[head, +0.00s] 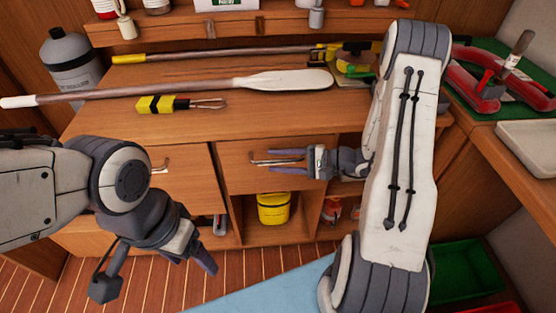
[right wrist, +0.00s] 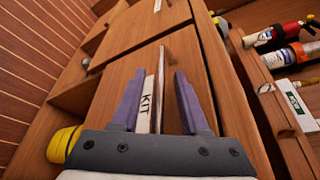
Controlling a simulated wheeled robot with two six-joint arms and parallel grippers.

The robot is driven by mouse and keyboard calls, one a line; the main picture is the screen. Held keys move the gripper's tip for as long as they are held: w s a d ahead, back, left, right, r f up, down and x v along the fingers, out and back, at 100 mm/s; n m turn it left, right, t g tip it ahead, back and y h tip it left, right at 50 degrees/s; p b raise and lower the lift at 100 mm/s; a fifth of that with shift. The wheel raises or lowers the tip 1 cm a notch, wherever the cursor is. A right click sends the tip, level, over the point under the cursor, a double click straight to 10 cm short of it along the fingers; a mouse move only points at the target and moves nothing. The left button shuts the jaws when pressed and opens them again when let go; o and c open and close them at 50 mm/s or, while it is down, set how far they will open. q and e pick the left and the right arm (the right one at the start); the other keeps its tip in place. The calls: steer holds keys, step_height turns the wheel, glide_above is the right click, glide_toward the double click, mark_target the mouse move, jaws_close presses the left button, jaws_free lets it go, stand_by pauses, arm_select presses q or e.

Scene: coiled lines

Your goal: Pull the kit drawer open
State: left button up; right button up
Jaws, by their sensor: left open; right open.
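The kit drawer (head: 235,178) is a wooden front below the counter and looks shut. Its bar handle (head: 262,162) shows at my right gripper's fingertips. My right gripper (head: 274,161) is open at the drawer front. In the right wrist view, the handle (right wrist: 162,70) stands between the two spread fingers (right wrist: 160,88), with a white KIT label (right wrist: 146,106) beside it. Contact between fingers and handle cannot be told. My left gripper (head: 203,260) is open and empty, low in front of the left cabinet front (head: 185,190).
An oar (head: 285,80), a boat hook (head: 200,55) and a yellow-black tool (head: 165,104) lie on the counter (head: 260,120). A yellow container (head: 273,208) sits in the open cubby below the drawer. A grey bottle (head: 68,58) stands at left.

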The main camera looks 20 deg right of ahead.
steer(key=shift+w+a, duration=0.1)
jaws_close()
stand_by(1.4)
